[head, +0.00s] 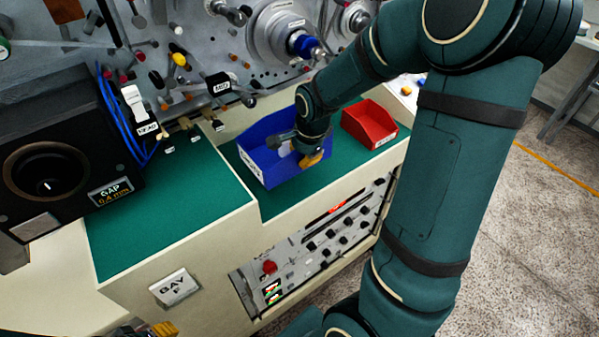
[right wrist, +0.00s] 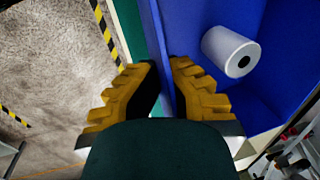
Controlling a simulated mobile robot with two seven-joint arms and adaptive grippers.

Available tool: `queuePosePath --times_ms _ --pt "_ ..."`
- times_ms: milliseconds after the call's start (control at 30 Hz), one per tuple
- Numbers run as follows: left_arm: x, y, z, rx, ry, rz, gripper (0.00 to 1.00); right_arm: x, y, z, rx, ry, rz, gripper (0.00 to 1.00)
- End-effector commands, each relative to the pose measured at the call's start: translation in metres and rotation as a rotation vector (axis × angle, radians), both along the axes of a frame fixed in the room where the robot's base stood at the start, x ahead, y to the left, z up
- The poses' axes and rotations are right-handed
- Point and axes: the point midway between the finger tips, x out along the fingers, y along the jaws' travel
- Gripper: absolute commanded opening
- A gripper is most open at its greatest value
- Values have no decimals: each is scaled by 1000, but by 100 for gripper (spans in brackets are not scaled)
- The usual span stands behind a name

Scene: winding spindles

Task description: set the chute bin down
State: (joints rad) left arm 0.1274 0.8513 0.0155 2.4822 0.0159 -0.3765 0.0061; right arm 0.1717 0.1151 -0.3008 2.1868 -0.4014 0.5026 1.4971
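The blue chute bin (head: 262,168) is on the green mat at the middle of the bench, with a white label on its end. In the right wrist view the bin (right wrist: 215,20) fills the right side, and a white roll (right wrist: 230,52) lies inside it. My right gripper (head: 312,158) is at the bin's near wall. Whether the bin's base touches the mat is hidden. Only a bit of my left gripper (head: 152,329) shows at the bottom edge.
A red bin (head: 370,124) stands right of the blue bin. A black gap-gauge box (head: 62,150) is at the left. The machine panel with spindles (head: 285,35) rises behind. Bare green mat (head: 165,215) lies left of the blue bin; knobs line the bench front.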

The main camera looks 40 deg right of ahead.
Motion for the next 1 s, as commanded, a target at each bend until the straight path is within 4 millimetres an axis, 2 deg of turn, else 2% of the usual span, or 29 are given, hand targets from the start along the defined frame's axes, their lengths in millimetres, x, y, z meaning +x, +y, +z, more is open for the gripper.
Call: queuePosePath --times_ms 100,400,567,800,1000 --pt "0 0 1 0 -1 0 47 12 -1 0 1 0 0 0" --pt "-1 0 -4 0 2 -2 47 10 -1 -28 1 2 0 0" --pt "-1 0 -5 -1 3 -3 47 10 -1 -35 0 1 0 0" --pt "-3 -1 -10 -2 7 -6 47 9 -1 -67 2 4 -2 0" --pt "-3 -1 -9 -2 7 -6 47 14 -1 -70 1 -1 0 0"
